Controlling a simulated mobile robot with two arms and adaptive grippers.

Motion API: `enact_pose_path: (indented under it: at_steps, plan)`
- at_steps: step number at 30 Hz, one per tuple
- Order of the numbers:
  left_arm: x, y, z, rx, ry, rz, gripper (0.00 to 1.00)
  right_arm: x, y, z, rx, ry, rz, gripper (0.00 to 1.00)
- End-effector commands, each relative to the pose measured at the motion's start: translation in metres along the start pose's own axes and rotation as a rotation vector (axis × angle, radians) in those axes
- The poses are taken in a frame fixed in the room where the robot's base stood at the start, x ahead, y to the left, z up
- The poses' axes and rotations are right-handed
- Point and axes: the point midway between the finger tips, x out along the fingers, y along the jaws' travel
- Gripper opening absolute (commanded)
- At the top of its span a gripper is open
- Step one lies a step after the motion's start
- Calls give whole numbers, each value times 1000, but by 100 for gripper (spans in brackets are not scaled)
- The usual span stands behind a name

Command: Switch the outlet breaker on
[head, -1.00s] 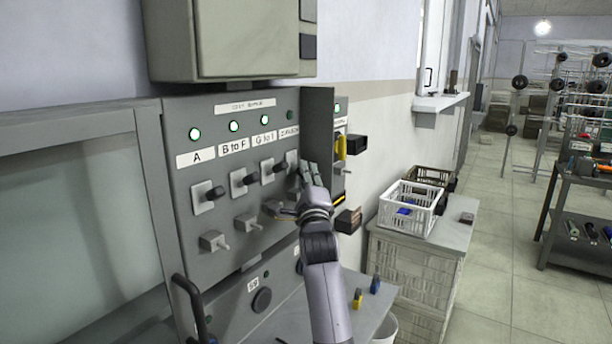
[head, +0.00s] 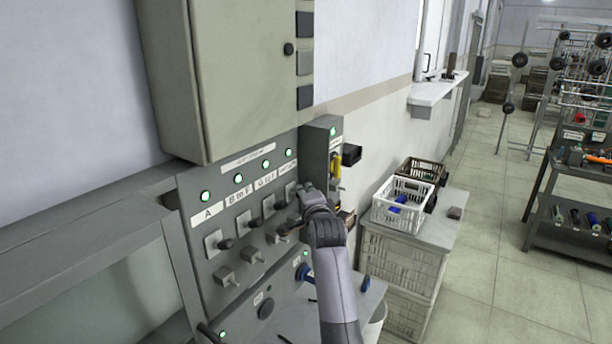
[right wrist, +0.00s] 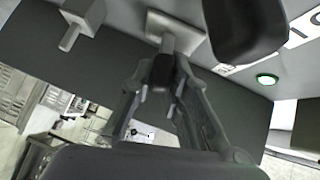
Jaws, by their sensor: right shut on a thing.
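The grey breaker panel (head: 196,235) is at the left of the head view, with a row of labelled switches. The fourth switch (head: 291,191), at the row's right end, has a label too small to read surely. Its lamp (head: 289,153) is lit green, like the other three in the row. My right gripper (head: 304,190) is at this switch and partly hides it. In the right wrist view my gripper (right wrist: 163,85) is shut around the dark lever (right wrist: 163,70) below its pale plate (right wrist: 173,32). My left gripper is not in view.
A grey box (head: 321,150) projects from the panel's right side, close to my right gripper. A cabinet (head: 236,75) hangs above the panel. A white crate (head: 399,208) stands on the counter (head: 440,230) to the right.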

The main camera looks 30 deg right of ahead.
Motion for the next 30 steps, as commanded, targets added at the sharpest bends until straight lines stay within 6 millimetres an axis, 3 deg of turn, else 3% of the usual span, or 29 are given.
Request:
enact_pose_path:
  at_steps: [1,9,30]
  plan:
    - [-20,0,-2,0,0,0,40,-1,-11,0,-24,-3,31,0]
    - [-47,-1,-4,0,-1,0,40,0,-14,1,-152,-2,156,0]
    - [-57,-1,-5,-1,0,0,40,1,-13,2,-235,-1,238,0]
